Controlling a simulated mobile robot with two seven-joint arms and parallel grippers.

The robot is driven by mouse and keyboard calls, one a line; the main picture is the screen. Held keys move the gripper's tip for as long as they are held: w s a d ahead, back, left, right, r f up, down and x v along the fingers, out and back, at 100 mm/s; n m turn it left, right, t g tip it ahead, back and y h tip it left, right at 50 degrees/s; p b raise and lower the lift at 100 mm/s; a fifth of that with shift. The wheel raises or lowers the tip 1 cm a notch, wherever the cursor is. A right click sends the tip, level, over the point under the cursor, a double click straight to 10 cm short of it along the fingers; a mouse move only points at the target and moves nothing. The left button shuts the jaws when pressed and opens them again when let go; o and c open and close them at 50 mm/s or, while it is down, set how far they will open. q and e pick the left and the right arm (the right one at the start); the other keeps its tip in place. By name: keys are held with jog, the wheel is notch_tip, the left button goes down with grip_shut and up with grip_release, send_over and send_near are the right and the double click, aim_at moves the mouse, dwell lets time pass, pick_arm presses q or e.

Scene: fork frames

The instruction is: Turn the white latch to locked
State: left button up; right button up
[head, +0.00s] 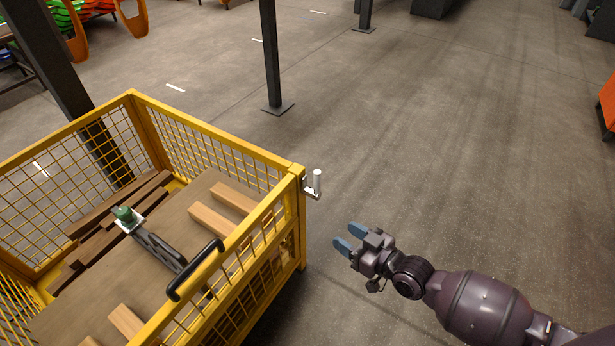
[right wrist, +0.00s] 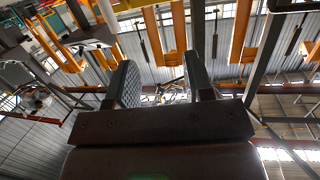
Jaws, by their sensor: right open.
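The white latch (head: 317,182) is a small upright white handle on a bracket at the outer right corner of the yellow mesh cart. My right gripper (head: 345,238) is open and empty, below and to the right of the latch and apart from it. Its blue-tipped fingers point up and left toward the cart corner. In the right wrist view my right gripper (right wrist: 165,85) shows two separated fingers with nothing between them. The latch cannot be made out in that view. My left gripper is not in view.
The yellow cart (head: 215,132) holds wooden boards (head: 212,222) and a dark tool-like object with a green top (head: 124,214). A black handle (head: 195,270) sits on its near rim. A dark post (head: 271,55) stands behind.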

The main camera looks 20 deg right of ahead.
jog(key=w+d+f+b, duration=0.2)
jog(key=w+f+b, duration=0.1)
jog(key=w, duration=0.5)
jog(key=t+b, duration=0.2)
send_near(316, 178)
jog(key=w+f, duration=0.1)
jog(key=w, duration=0.1)
jog(key=shift+y, duration=0.3)
jog(key=x, duration=0.3)
jog(key=b+x, duration=0.1)
jog(key=x, duration=0.2)
jog(key=b+x, duration=0.1)
jog(key=x, duration=0.2)
jog(key=shift+w+d+f, duration=0.1)
jog(key=shift+w+f, duration=0.05)
jog(key=shift+f, duration=0.15)
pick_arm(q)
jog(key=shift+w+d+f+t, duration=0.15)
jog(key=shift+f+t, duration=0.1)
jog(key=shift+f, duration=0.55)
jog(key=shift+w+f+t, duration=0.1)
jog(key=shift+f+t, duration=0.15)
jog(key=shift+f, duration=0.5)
pick_arm(e)
jog(key=shift+w+a+r, duration=0.15)
jog(key=shift+w+a, duration=0.1)
jog(key=shift+w, duration=0.3)
